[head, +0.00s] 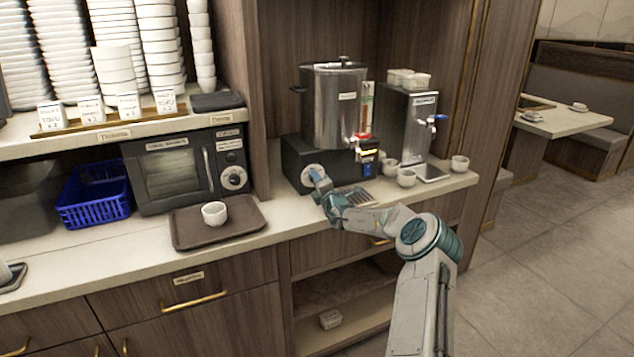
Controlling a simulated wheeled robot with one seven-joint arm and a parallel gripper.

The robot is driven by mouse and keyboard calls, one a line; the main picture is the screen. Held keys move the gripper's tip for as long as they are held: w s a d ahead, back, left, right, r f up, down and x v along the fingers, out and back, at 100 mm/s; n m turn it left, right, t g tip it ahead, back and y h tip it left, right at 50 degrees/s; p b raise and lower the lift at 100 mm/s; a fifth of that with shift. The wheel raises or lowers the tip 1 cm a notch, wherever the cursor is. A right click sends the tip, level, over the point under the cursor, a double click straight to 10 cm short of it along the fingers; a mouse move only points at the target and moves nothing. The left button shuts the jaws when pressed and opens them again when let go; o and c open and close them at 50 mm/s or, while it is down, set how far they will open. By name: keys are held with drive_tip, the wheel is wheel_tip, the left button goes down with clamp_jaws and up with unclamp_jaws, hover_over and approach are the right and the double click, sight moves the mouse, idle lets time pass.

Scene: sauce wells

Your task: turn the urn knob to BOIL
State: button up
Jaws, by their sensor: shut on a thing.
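The urn (330,108) is a tall steel cylinder on a black base (345,162), on the counter in the middle of the head view. Its round, pale knob (307,172) is on the left of the base's front face. My gripper (314,176) is at the knob and shut on it, covering part of it. The knob's markings and pointer are too small to read. An orange light strip (371,152) and a blue switch (367,159) show at the right of the base.
A steel dispenser (408,120) stands right of the urn, with white cups (406,177) around it. To the left are a brown tray (205,232) with a cup, a microwave (178,170) and a blue basket (95,200). A drip grate (358,196) lies in front of the urn.

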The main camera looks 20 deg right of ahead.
drive_tip(key=o, duration=1)
drive_tip(key=shift+c, duration=0.2)
drive_tip(key=s+f+b, duration=0.1)
drive_tip(key=s, duration=1.3)
drive_tip(key=shift+w, duration=0.1)
